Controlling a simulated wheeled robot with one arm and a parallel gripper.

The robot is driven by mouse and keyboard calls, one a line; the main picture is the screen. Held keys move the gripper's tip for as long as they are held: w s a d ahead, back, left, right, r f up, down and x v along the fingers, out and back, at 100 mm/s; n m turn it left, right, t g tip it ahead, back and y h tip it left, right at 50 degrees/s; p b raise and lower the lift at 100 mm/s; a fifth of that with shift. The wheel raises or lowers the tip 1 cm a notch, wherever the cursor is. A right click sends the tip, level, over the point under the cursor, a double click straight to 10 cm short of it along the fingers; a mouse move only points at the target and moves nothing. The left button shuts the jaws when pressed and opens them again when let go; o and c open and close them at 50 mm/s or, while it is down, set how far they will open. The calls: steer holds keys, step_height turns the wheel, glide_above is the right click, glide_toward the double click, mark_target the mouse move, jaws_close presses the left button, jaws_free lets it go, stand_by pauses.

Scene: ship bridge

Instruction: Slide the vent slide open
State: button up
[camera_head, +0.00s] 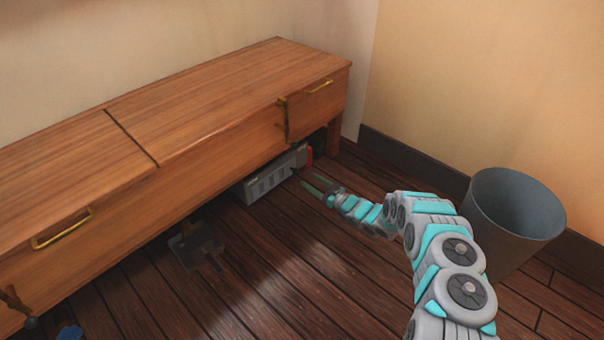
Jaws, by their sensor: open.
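A grey box with slats along its front (272,178) sits low under the wooden bench, close to the floor, and looks like the vent. Its upper and rear parts are in the bench's shadow. I cannot make out a separate slide on it or how far it stands open. My gripper (316,184) is at the end of my teal and grey arm, low over the floor just in front of the box's right end. Its two greenish fingers are apart with nothing visible between them. I cannot tell whether a finger touches the box.
The wooden bench (220,95) with brass handles overhangs the box. A red item (309,154) is at the box's right end. A dark flat object (196,244) lies on the floor at left. A grey bin (515,215) stands right of my arm.

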mark_target(297, 172)
steer(key=shift+b+x, duration=0.35)
steer(key=shift+x, duration=2.95)
steer(key=shift+c, duration=0.3)
jaws_close()
